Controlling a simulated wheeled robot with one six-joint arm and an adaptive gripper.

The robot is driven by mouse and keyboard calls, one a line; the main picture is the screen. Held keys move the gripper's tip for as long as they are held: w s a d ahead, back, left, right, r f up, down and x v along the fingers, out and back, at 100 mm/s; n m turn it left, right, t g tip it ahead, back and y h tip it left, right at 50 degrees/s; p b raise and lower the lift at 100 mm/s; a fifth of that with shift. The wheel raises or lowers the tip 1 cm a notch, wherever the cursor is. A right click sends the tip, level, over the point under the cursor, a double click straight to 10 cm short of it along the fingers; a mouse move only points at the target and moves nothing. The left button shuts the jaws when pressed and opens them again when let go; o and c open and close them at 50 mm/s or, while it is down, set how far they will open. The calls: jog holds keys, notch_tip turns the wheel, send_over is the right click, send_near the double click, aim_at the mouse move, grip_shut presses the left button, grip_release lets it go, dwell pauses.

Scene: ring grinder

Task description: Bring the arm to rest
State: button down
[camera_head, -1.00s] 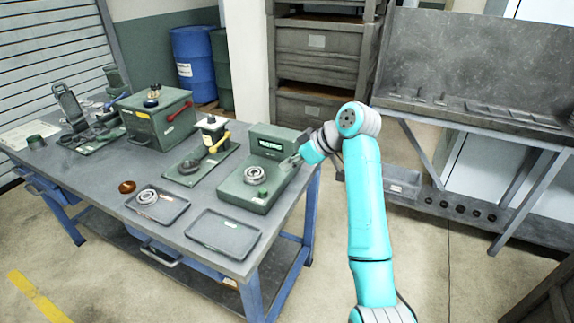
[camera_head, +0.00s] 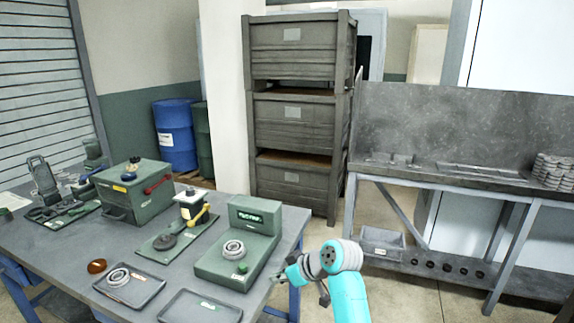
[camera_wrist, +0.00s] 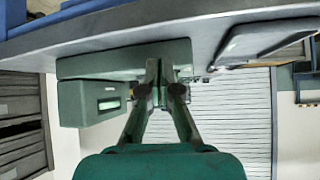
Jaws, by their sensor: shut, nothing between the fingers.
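My gripper (camera_wrist: 164,66) shows in the wrist view with its two fingers close together and nothing between them. In the head view my gripper (camera_head: 276,279) is small, at the right edge of the workbench (camera_head: 150,255), beside the green device with a display (camera_head: 238,245). That device also shows in the wrist view (camera_wrist: 105,92), beyond the fingertips, and I cannot tell the exact gap. My turquoise arm rises from the bottom edge of the head view, bent at a grey joint.
A grey metal bench (camera_head: 440,182) stands at right, stacked crates (camera_head: 293,120) behind. Floor between the benches is clear.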

jog(key=s+d+f+m+t+h, duration=0.25)
jog(key=s+d+f, duration=0.25)
jog(key=s+f, duration=0.45)
jog(key=s+d+f+m+t+h, duration=0.15)
jog(key=s+d+f+m, duration=0.45)
jog(key=f, duration=0.6)
jog(key=s+d+f+t, duration=0.2)
jog(key=s+d+f, duration=0.1)
jog(key=s, duration=0.9)
jog(key=s+d+r+m+t+h, duration=0.1)
jog(key=s+d+r+h, duration=0.15)
jog(key=s, duration=0.65)
jog(key=s+d+r+m+t+h, duration=0.1)
jog(key=s+d+r, duration=0.15)
jog(key=s, duration=0.65)
jog(key=s+d+r+t, duration=0.1)
jog(key=s+d+r, duration=0.1)
jog(key=s+r, duration=1)
jog(key=shift+s+d+r+m+t+h, duration=0.2)
jog(key=shift+s+r+m+t+h, duration=0.2)
jog(key=shift+s, duration=0.15)
dwell(1.1)
